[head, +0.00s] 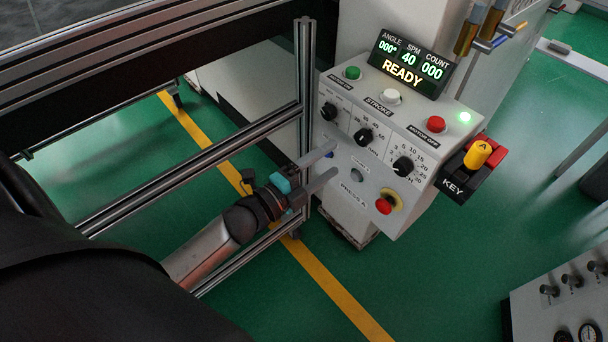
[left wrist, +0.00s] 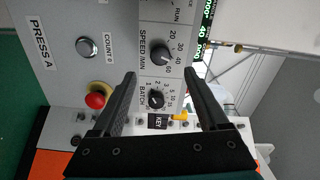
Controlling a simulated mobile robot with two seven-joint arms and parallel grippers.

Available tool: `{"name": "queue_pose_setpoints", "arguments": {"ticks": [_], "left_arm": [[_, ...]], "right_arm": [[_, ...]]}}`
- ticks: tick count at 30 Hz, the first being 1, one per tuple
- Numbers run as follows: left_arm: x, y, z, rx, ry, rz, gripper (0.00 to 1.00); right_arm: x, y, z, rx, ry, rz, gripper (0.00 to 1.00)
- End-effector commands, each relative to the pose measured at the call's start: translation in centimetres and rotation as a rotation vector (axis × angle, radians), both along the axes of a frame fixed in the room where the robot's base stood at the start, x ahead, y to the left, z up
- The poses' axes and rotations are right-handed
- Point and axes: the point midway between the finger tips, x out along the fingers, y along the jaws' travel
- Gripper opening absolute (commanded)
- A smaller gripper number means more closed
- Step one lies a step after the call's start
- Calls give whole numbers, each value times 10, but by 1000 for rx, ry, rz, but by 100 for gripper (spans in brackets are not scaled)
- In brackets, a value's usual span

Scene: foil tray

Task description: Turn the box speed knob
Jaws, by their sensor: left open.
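The speed knob (head: 363,137) is the black middle knob of three on the sloped white control box (head: 352,178). In the left wrist view, the speed knob (left wrist: 164,57) sits beside the label "SPEED /MIN" and a dial marked 20 to 60. My left gripper (head: 334,160) is open and empty, in front of the box's lower left face. In the left wrist view, the speed knob appears just beyond and between my spread fingertips (left wrist: 160,74), with no visible contact. The display (head: 408,64) reads SPM 40 and READY. My right gripper does not show.
The batch knob (head: 403,165) is right of the speed knob, another black knob (head: 329,111) left. A red emergency button (head: 384,206) and grey button (head: 357,175) sit below. The yellow key switch (head: 477,154) juts out at right. Metal rails (head: 305,80) stand left of the box.

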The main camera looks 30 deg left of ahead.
Motion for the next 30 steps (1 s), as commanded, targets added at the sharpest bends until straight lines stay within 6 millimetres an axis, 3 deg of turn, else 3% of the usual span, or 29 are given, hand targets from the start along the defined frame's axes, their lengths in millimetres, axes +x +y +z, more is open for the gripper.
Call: {"name": "queue_pose_setpoints", "arguments": {"ticks": [6, 12, 30], "left_arm": [[-34, 12, 0, -1, 3, 0, 77], [-52, 18, 0, -1, 0, 0, 77], [-56, 20, 0, -1, -1, -1, 77]], "right_arm": [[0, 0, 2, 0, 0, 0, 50], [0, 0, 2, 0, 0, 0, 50], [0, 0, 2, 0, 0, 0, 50]]}}
